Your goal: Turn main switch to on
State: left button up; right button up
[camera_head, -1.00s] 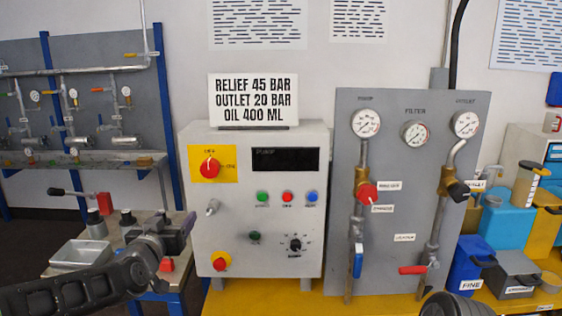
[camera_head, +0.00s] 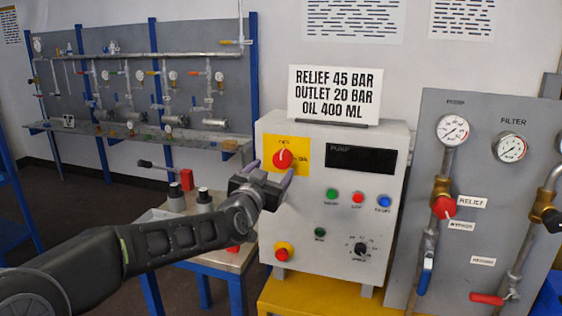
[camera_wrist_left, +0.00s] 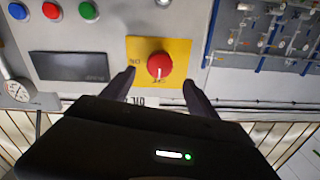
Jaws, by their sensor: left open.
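The main switch (camera_head: 283,159) is a red round knob with a white pointer mark on a yellow plate, at the upper left of the grey control box (camera_head: 335,225). Its pointer is up, toward the upper label, with the ON label to its right. In the left wrist view the red knob (camera_wrist_left: 159,66) appears upside down, between the two fingers and ahead of them. My left gripper (camera_head: 273,177) is open and empty, just in front of and slightly below the knob. Contact with the knob cannot be seen. My right gripper is not in view.
The box also carries a dark display (camera_head: 360,159), green, red and blue buttons, a black selector (camera_head: 360,249) and a red emergency button (camera_head: 283,251). A grey panel with gauges and valves (camera_head: 480,200) stands to the right. A small table is at left.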

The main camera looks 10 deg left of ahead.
aim_at(281, 161)
pick_arm(q)
jog(key=w, duration=0.2)
jog(key=w+p, duration=0.1)
jog(key=w, duration=0.1)
jog(key=w+p, duration=0.1)
jog(key=w, duration=0.2)
jog(key=shift+w+d, duration=0.1)
jog(key=shift+d, duration=0.15)
jog(key=shift+c, duration=0.6)
jog(key=c, duration=1.2)
jog(key=shift+c, duration=0.2)
